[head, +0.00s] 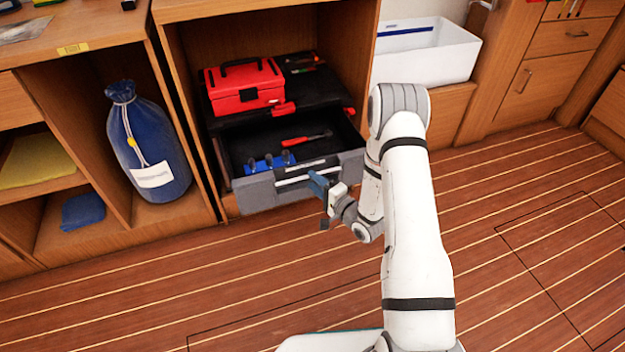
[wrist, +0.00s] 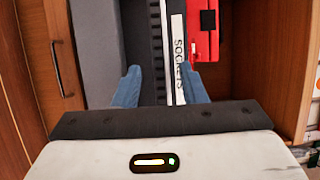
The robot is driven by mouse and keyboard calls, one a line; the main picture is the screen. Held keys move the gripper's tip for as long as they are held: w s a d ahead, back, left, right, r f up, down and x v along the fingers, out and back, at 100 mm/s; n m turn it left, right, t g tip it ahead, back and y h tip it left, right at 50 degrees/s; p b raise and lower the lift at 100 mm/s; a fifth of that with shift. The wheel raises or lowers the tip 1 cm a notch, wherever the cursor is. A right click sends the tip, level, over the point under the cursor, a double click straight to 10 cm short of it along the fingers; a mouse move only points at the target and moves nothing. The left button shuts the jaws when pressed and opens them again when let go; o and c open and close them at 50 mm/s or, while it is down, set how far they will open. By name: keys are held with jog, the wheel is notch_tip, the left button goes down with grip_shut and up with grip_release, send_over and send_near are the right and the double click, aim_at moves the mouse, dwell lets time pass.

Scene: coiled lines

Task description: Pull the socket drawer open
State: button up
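The socket drawer (head: 258,194) has a grey front with a pale handle bar (head: 300,176). It stands partly out of the cabinet, with its inside showing. Inside lie a blue holder with sockets (head: 268,163) and a red-handled tool (head: 306,138). My gripper (head: 318,184) is at the right end of the handle bar. In the wrist view my gripper's blue fingers (wrist: 160,88) are apart. A white strip reading SOCKETS (wrist: 178,50) and a dark ribbed strip (wrist: 158,45) show between them. I cannot tell whether the fingers touch the handle.
A red toolbox (head: 245,86) sits on a dark surface above the drawer. A blue bag (head: 148,145) stands in the left compartment. A white bin (head: 428,55) is on the right, behind my arm. The plank floor (head: 250,275) in front is clear.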

jog(key=p+v, duration=0.1)
jog(key=v, duration=0.5)
jog(key=shift+s, duration=0.15)
jog(key=w+d+r+n+g+h+p, duration=0.1)
jog(key=w+d+r+n+h+p, duration=0.15)
jog(key=r+p, duration=0.45)
jog(key=w+d+r+n+g+h+p, duration=0.1)
jog(key=w+r+n+h+p, duration=0.2)
jog(key=r, duration=0.8)
jog(key=s+d+r+n+g+h+p, duration=0.1)
jog(key=s+d+r+h+p, duration=0.15)
jog(key=r, duration=0.55)
jog(key=s+d+r+g+h+p, duration=0.1)
jog(key=s+d+r+h+p, duration=0.1)
jog(key=r+p, duration=0.35)
jog(key=s+a+r+n+g+h+p, duration=0.1)
jog(key=s+r+g+p, duration=0.6)
jog(key=s+r, duration=1.9)
jog(key=a+n+p, duration=0.1)
jog(key=n+p, duration=0.1)
jog(key=p, duration=0.2)
jog(key=shift+r+n+p, duration=0.3)
jog(key=shift+n+p, duration=0.05)
jog(key=shift+p, duration=0.05)
